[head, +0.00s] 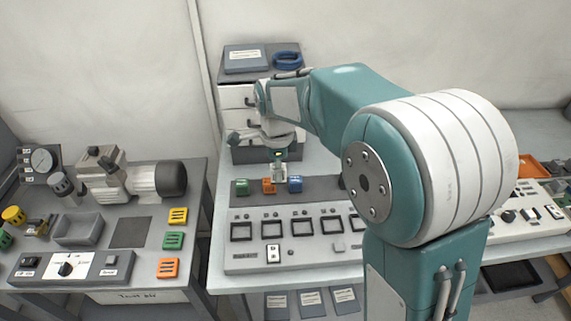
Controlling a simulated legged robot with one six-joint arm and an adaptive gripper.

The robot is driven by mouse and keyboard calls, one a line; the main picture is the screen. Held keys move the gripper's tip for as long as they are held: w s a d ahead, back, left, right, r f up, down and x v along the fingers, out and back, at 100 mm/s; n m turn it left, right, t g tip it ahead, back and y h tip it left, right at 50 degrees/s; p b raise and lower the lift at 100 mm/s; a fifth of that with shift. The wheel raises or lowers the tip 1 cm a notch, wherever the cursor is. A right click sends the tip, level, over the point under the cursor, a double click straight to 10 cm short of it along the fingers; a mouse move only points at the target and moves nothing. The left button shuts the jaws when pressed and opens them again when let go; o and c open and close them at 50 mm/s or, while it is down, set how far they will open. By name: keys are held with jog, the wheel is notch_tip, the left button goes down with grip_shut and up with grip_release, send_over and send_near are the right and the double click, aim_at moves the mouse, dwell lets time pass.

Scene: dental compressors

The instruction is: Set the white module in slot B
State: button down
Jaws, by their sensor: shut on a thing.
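My gripper (279,168) points down over the back of the grey-white panel on the middle bench. It is shut on a small pale piece that looks like the white module (278,174), largely hidden by the fingers. Several dark-framed square slots (273,230) run in a row across the panel in front. Their letters are too small to read, so I cannot tell which is slot B.
A white rocker switch (273,254) is at the panel's front. The left bench holds a compressor (130,178), a grey tray (78,230) and coloured blocks (173,240). My arm hides the panel's right side.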

jog(key=shift+s+a+f, duration=0.4)
jog(key=shift+s+f, duration=0.9)
jog(key=shift+f, duration=0.05)
jog(key=shift+s+a+f, duration=0.4)
jog(key=shift+s+f, duration=0.85)
jog(key=shift+f, duration=0.1)
jog(key=shift+s+a+f, duration=0.4)
jog(key=shift+s+f, duration=0.9)
jog(key=shift+f, duration=0.05)
jog(key=shift+f, duration=0.9)
jog(key=shift+c, duration=1.3)
grip_release()
jog(key=shift+o, duration=1.3)
